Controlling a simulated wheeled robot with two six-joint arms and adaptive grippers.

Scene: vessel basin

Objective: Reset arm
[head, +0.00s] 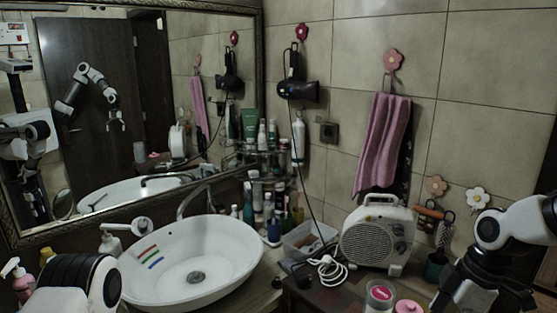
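My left arm (75,284) shows only as a white and black link at the lower left, in front of the basin; its gripper is out of view. My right arm (503,228) comes in at the right edge. Its dark lower end (487,283) runs down to the bottom edge, and the fingers cannot be made out. The mirror reflects one of my arms (85,72), bent, with a gripper hanging down; I cannot tell which arm it is. Nothing is seen held.
A white oval basin (215,284) with three coloured stripes stands left of centre, below the mirror (257,60). A heater (378,235), a white coiled cable (330,270), a jar (379,296) and a pink-lidded container (408,307) crowd the right counter. Bottles stand behind the basin.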

